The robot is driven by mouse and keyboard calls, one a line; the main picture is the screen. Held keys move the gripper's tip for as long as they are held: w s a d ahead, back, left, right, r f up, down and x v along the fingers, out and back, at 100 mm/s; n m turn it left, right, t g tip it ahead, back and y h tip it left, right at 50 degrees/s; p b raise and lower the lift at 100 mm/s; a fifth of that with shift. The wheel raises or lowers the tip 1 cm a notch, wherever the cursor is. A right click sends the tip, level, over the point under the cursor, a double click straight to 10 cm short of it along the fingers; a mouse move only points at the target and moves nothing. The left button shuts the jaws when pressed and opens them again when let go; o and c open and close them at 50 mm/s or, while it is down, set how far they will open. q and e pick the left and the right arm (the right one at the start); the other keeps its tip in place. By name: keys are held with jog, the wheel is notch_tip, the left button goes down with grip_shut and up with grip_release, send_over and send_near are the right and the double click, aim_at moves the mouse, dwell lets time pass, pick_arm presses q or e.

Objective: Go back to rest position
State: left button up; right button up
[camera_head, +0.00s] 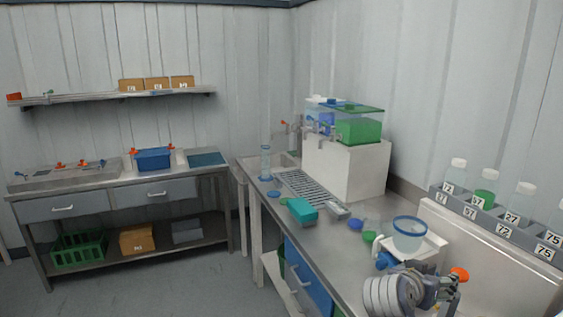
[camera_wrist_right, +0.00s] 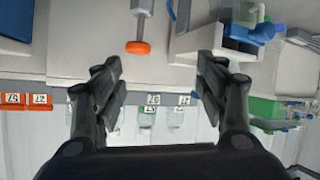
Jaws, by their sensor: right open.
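My right gripper (camera_head: 438,288) is at the bottom right of the head view, over the near part of the steel bench (camera_head: 335,240). In the right wrist view its two fingers (camera_wrist_right: 160,82) stand wide apart with nothing between them. An orange knob (camera_head: 460,274) shows beside the gripper; an orange-ended fitting is also in the wrist view (camera_wrist_right: 138,47), beyond the fingertips. A clear vessel with a blue rim (camera_head: 409,234) stands on a white block just behind the gripper, apart from it as far as I can tell. My left gripper is in neither view.
A grey rack (camera_head: 480,218) of numbered bottles runs along the right wall. A teal box (camera_head: 302,211) and small blue and green caps lie on the bench. A white housing (camera_head: 347,167) carries a green tank (camera_head: 359,127). Open floor (camera_head: 185,287) lies left of the bench.

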jog(key=s+a+f+n+g+y, duration=0.1)
jog(key=s+a+f+n+y, duration=0.2)
jog(key=s+f, duration=0.7)
jog(key=s+a+f+n+g+y, duration=0.2)
jog(key=s+a+f+n+y, duration=0.15)
jog(key=s+f, duration=0.65)
jog(key=s+a+f+n+g+y, duration=0.1)
jog(key=s+a+f+n+y, duration=0.15)
jog(key=s, duration=0.35)
jog(key=s+a+f+n+g+y, duration=0.1)
jog(key=s+a+f, duration=0.15)
jog(key=s, duration=0.35)
notch_tip(320, 180, down, 25)
jog(key=s+g, duration=0.1)
jog(key=s, duration=0.1)
jog(key=s+d+f+g, duration=0.1)
jog(key=s+d+f, duration=0.1)
jog(key=s+f, duration=1.4)
jog(key=shift+s+d+g, duration=0.3)
jog(key=shift+s, duration=0.05)
jog(key=shift+f, duration=0.1)
